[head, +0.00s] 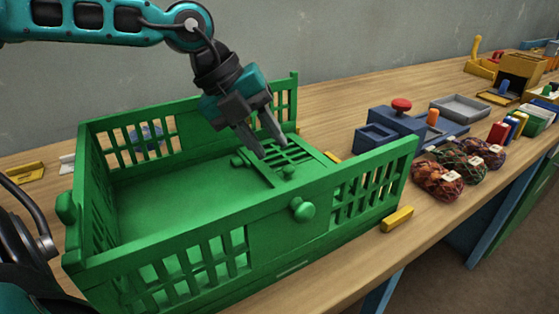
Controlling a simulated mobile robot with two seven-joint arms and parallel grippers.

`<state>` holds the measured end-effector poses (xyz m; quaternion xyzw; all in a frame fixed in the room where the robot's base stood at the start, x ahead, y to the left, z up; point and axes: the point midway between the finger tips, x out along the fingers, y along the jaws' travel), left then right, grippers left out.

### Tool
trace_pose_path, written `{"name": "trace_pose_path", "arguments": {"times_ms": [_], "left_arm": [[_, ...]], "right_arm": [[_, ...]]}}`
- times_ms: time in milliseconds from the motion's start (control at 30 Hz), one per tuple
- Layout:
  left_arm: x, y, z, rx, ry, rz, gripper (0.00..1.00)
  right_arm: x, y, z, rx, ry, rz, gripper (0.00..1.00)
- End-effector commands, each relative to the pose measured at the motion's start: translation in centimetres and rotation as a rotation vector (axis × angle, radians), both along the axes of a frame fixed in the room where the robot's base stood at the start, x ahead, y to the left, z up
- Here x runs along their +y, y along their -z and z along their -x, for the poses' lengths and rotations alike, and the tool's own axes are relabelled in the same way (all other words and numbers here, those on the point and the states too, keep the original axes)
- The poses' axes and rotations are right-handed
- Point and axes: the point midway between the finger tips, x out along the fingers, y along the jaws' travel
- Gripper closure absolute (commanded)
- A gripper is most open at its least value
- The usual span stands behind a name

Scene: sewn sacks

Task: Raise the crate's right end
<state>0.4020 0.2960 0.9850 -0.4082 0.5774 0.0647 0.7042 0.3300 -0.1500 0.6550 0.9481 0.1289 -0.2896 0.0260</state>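The green crate (160,252) stands on the bench with its long front, long back and left end walls upright. Its right end (312,158), a slatted green panel, appears to lie flat at the crate's floor level between the long walls. Small green knobs (288,171) show on or beside the panel. My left gripper (275,150) reaches down into the crate over the panel, fingers apart and nothing between them. Its tips are close to the panel; I cannot tell whether they touch. My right gripper is not in view.
A round green knob (302,209) sticks out of the front wall. Yellow blocks (397,219) lie by the crate. To the right are a blue box with a red knob (401,105), a grey tray (459,108) and several netted sacks (437,182). The bench's front edge is close to the crate.

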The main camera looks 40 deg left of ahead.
Motion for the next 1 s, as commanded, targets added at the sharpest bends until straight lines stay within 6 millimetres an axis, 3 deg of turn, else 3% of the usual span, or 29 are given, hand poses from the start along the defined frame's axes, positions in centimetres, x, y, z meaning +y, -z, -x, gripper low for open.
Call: {"name": "trace_pose_path", "arguments": {"times_ms": [100, 333, 767, 1000], "left_arm": [[-0.6, 1.7, -0.5, 0.004, 0.001, -0.002, 0.69], [-1.5, 3.5, -1.3, 0.002, 0.0, -0.002, 0.69], [-1.8, 4.0, -1.5, -0.001, -0.001, 0.0, 0.69], [-1.8, 4.0, -1.5, -0.001, -0.001, 0.0, 0.91]], "right_arm": [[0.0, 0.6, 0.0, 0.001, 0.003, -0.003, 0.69], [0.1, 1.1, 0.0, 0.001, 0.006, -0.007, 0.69], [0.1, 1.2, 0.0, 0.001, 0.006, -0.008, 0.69], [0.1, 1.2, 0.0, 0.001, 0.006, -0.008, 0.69]]}}
